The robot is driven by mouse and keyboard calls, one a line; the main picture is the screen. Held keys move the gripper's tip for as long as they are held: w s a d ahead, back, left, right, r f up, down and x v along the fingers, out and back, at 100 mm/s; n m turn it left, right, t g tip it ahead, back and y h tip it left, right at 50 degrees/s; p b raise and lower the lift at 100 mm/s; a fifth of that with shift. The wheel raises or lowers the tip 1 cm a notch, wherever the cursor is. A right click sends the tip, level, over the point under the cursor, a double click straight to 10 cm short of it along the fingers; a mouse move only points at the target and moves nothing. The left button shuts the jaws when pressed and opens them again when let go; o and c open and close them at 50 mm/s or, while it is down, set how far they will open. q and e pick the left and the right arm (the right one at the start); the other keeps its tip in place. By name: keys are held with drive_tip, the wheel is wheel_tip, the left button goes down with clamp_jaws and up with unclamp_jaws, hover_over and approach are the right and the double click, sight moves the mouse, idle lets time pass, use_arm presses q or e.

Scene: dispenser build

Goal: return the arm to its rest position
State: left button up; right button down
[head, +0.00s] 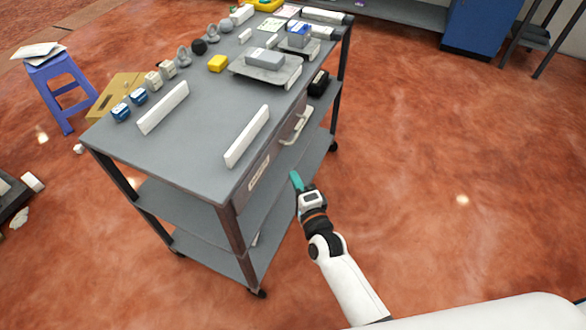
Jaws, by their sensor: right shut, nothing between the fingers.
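My right gripper (296,178) shows in the head view, with teal fingertips. It is shut and empty. It is beside the near right side of the grey cart (195,165), in front of the drawer side and below the level of the cart top. The drawer handle (297,127) is above and a little behind the fingers in the picture, and no contact with it shows. My right arm reaches in from the bottom right. My left gripper is not in view.
White bars (247,136) and (163,107), a yellow block (218,63) and a grey tray (266,72) with parts are on the cart. A blue stool (63,88) stands at left. The floor right of the cart is clear.

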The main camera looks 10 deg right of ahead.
drive_tip(key=s+d, duration=0.1)
drive_tip(key=s, duration=0.5)
drive_tip(key=s+d+f+n+g, duration=0.25)
drive_tip(key=s+f, duration=0.25)
drive_tip(key=f, duration=0.5)
drive_tip(key=s+d+f+n+g+h, duration=0.1)
drive_tip(key=s+f+n+g, duration=0.35)
drive_tip(key=f, duration=0.55)
drive_tip(key=s+d+f+n+g, duration=0.1)
drive_tip(key=s+f+n+g, duration=0.3)
drive_tip(key=f, duration=0.6)
drive_tip(key=s+d+f+n+g, duration=0.2)
drive_tip(key=s+d+f, duration=0.1)
drive_tip(key=s, duration=0.5)
drive_tip(key=s+d+f+n+g+h, duration=0.1)
drive_tip(key=s+d+f+n, duration=0.2)
drive_tip(key=s, duration=0.6)
drive_tip(key=s+d+f+n+g+h, duration=0.1)
drive_tip(key=s+d+f+n+g, duration=0.1)
drive_tip(key=s+f, duration=0.4)
drive_tip(key=s+d, duration=0.1)
drive_tip(key=s, duration=0.2)
drive_tip(key=shift+g, duration=0.3)
